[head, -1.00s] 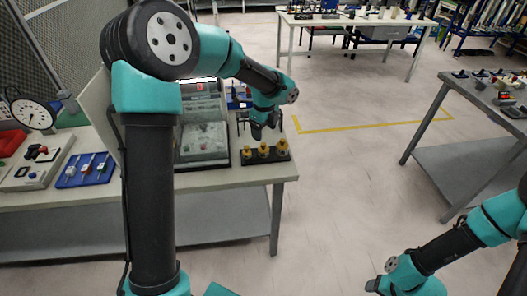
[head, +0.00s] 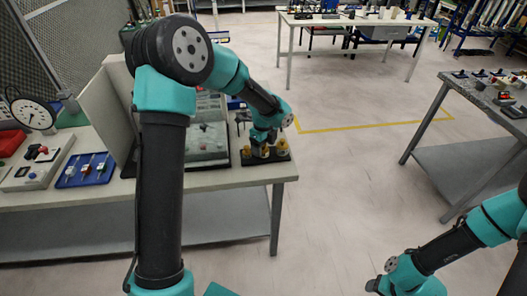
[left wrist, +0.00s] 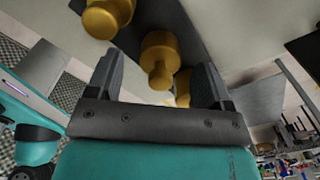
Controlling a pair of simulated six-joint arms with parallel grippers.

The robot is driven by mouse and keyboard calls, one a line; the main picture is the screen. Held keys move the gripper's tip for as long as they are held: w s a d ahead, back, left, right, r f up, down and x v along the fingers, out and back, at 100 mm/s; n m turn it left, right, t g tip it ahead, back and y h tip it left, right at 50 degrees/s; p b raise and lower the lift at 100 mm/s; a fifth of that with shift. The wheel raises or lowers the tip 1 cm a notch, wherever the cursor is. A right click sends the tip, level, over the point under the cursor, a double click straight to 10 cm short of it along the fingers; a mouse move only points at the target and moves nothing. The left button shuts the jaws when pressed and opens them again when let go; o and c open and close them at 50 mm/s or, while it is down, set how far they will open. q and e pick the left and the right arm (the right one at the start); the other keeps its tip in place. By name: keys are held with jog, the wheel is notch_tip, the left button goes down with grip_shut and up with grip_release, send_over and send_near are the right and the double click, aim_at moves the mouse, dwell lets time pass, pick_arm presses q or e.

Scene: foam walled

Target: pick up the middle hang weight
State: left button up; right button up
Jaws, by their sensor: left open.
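Several brass hang weights stand in a row on a black base (head: 270,176) near the front right corner of the left bench. My left gripper (head: 262,148) is right over this row and covers the middle weight in the head view. The right weight (head: 283,147) and the left weight (head: 246,153) show beside it. In the left wrist view my left gripper (left wrist: 157,66) is open, with the middle hang weight (left wrist: 160,55) between its fingers and no clear contact. Another weight (left wrist: 107,16) lies outside the fingers. My right gripper (head: 376,286) is low at right, its jaws unclear.
A glass-fronted box (head: 206,143) stands just left of the weights. A blue tray (head: 86,170) and a dial scale (head: 32,114) are farther left. A grey bench (head: 480,95) stands at right, with open floor between.

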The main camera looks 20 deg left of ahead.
pick_arm(q)
notch_tip(320, 180, down, 2)
jog(key=shift+f, duration=0.1)
dwell(0.4)
jog(key=c, duration=1.2)
